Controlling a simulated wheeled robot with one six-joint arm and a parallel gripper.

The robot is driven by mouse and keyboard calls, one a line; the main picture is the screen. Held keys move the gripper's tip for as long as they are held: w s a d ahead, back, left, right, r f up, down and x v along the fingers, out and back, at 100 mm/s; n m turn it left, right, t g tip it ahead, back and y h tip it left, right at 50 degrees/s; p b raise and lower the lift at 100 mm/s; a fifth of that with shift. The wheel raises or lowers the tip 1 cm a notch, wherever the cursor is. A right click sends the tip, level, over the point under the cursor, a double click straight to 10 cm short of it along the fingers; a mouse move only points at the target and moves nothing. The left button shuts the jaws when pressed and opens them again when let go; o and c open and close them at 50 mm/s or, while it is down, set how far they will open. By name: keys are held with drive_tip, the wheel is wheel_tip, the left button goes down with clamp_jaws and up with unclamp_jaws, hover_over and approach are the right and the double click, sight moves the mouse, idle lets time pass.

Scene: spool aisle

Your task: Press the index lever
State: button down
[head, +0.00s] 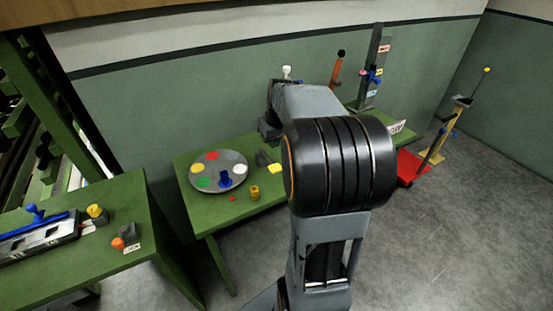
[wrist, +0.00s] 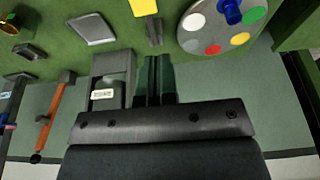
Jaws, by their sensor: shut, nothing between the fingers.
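A small lever with a yellow pad (head: 277,168) and a dark grey arm sits just right of the round grey turntable (head: 219,185) on the green table. I take it to be the index lever. In the wrist view its yellow pad (wrist: 144,7) shows at the top edge, with the grey bar below it. The turntable has several coloured discs and a blue spool (head: 225,179) on it. My gripper (wrist: 155,62) is shut and empty, with a gap in the picture between its tips and the lever. In the head view my arm hides part of the table.
A grey labelled block (wrist: 110,85) stands beside my fingers. An orange lever (head: 336,72) and a tall grey post (head: 375,65) stand at the back. A small yellow cylinder (head: 255,193) sits near the front edge. Another green table (head: 140,200) is at left.

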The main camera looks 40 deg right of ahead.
drive_tip(key=d, duration=0.3)
drive_tip(key=shift+w, duration=0.25)
drive_tip(key=shift+f, duration=0.15)
drive_tip(key=p, duration=0.2)
hover_over(275, 167)
drive_tip(key=s, duration=0.1)
wheel_tip(275, 167, down, 11)
drive_tip(key=shift+a+f, duration=0.1)
drive_tip(key=shift+f, duration=1.1)
drive_tip(key=shift+f, duration=0.15)
